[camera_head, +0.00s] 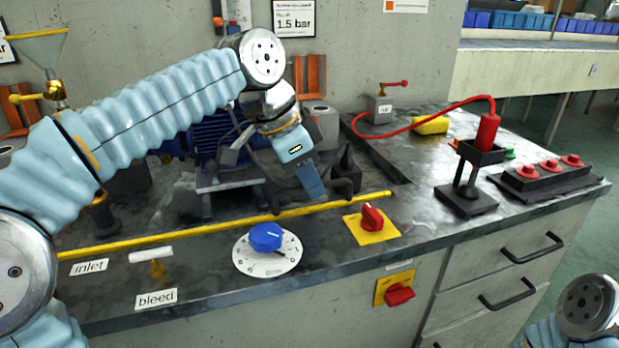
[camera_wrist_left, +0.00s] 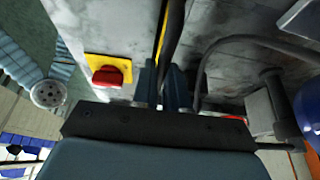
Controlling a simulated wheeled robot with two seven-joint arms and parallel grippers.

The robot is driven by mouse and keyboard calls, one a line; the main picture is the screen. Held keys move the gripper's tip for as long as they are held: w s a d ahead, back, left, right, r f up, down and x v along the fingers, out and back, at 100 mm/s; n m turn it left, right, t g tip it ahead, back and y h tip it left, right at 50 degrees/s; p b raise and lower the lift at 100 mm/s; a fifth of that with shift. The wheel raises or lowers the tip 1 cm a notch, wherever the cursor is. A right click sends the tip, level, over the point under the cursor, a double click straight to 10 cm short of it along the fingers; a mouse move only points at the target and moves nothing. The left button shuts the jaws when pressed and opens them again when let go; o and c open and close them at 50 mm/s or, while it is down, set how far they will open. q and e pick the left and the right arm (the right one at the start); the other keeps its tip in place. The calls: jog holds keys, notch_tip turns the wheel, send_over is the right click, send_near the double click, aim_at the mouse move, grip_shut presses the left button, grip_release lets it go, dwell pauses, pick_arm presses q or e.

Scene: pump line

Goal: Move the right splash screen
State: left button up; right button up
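I cannot clearly make out a splash screen. An upright orange-brown panel (camera_head: 312,76) stands by the back wall, partly hidden; whether it is the right screen I cannot tell. My left gripper (camera_head: 311,184) points down over the bench near the yellow rail, in front of the blue pump (camera_head: 216,135). Black bent parts (camera_head: 342,180) stand close to its right. In the left wrist view a dark bar (camera_wrist_left: 173,40) runs up to the left gripper's fingers (camera_wrist_left: 163,88); whether they grip it is unclear. My right gripper is out of view.
A yellow rail (camera_head: 220,226) runs along the front of the bench. Near it are a blue knob (camera_head: 266,237) and a red switch (camera_head: 372,217). To the right stand a black holder (camera_head: 466,195) with a red tool and a red-button box (camera_head: 547,178).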

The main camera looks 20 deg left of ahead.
pick_arm(q)
jog(key=o, duration=0.6)
jog(key=shift+f, duration=0.1)
jog(key=p+v, duration=0.5)
jog(key=v, duration=0.2)
dwell(0.5)
